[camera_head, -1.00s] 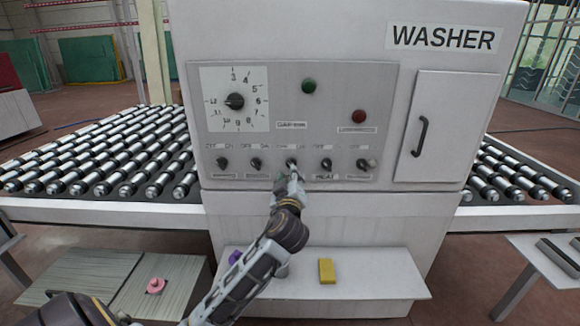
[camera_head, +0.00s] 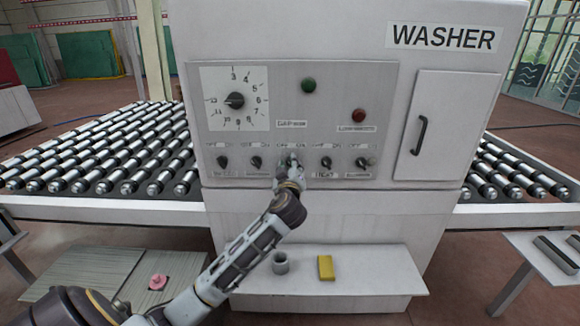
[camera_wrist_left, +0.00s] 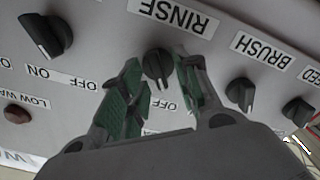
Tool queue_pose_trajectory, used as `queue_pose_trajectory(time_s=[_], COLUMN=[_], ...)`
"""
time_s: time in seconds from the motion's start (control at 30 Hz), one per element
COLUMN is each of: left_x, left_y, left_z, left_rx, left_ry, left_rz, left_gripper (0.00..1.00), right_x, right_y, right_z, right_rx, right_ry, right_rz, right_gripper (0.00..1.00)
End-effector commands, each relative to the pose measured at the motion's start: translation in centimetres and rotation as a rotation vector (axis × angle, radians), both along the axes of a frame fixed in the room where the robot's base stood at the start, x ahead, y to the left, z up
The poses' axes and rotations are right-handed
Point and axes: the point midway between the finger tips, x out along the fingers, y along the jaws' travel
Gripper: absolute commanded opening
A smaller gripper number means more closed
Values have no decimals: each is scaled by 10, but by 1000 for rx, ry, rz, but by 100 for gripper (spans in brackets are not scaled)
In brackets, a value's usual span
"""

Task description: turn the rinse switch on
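The rinse switch (camera_wrist_left: 158,66) is a dark round knob beside the RINSE label (camera_wrist_left: 172,14) in the left wrist view, which shows the panel upside down. My left gripper (camera_wrist_left: 158,72) is open, with one green-padded finger on each side of the knob. Gaps show between the fingers and the knob; contact cannot be told. An OFF label shows past the knob; its ON label is hidden. In the head view my left gripper (camera_head: 290,172) is at the middle of the lower knob row and mostly covers the switch. My right gripper is not in view.
The brush knob (camera_wrist_left: 240,93) and a larger-looking knob (camera_wrist_left: 45,36) flank the switch. Above the row are a dial (camera_head: 235,100), a green button (camera_head: 309,86) and a red button (camera_head: 358,115). A shelf below holds a yellow block (camera_head: 326,268) and a grey cup (camera_head: 280,263).

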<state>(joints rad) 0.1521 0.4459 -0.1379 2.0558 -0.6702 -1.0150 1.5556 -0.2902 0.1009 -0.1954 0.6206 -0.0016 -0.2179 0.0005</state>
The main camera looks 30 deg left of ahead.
Motion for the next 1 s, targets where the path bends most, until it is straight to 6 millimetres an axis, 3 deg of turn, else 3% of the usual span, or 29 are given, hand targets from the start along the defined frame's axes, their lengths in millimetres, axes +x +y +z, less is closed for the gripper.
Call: queue_pose_trajectory(time_s=[0.1,0.37,1.0], left_x=[0,0,0], left_y=[0,0,0], left_z=[0,0,0], left_rx=[0,0,66], left_ry=[0,0,42], left_rz=[0,0,2], left_gripper=[32,0,0], right_x=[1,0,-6], right_y=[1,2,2], right_z=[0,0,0], right_rx=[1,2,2], right_ry=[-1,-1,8], right_rz=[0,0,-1], right_gripper=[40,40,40])
